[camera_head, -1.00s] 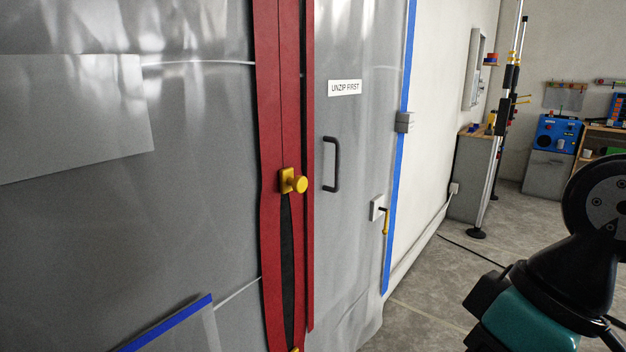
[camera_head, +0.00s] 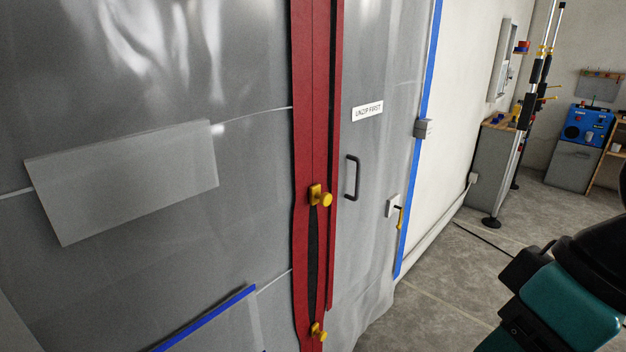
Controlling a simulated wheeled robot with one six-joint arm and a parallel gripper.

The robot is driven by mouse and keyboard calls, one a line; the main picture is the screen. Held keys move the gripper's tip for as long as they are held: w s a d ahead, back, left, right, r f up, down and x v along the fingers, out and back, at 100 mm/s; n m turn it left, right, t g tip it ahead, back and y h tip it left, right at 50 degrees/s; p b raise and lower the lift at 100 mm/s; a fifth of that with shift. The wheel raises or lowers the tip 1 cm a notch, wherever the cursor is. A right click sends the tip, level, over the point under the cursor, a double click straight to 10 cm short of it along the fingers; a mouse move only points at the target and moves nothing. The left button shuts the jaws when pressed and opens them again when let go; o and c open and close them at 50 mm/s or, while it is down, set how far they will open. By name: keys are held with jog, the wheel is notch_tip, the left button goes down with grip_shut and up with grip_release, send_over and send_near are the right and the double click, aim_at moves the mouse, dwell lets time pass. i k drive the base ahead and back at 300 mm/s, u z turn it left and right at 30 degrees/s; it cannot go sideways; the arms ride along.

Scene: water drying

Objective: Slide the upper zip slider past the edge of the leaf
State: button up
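The upper zip slider (camera_head: 315,194) is yellow with a round knob and sits on the red zip strip (camera_head: 302,130) of a grey plastic sheet. Below it the zip is parted, showing a dark narrow gap (camera_head: 311,262). A lower yellow slider (camera_head: 318,331) sits at the bottom of that gap. Right of the zip is a grey leaf (camera_head: 368,150) with a dark handle (camera_head: 352,177) and an "UNZIP FIRST" label (camera_head: 367,111). Its red edge (camera_head: 334,120) runs close beside the zip. My gripper is not in view; part of my arm shows at lower right, apart from the sliders.
Blue tape (camera_head: 422,120) edges the sheet on the right, with a grey block (camera_head: 423,129) on it. A yellow-handled latch (camera_head: 398,212) is below. A black-and-silver pole (camera_head: 522,120) and a cabinet (camera_head: 490,165) stand farther back. Floor between is mostly clear.

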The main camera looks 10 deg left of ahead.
aim_at(316, 197)
jog(key=k, duration=1)
jog(key=u, duration=0.8)
jog(key=i, duration=1.4)
jog(key=z, duration=0.55)
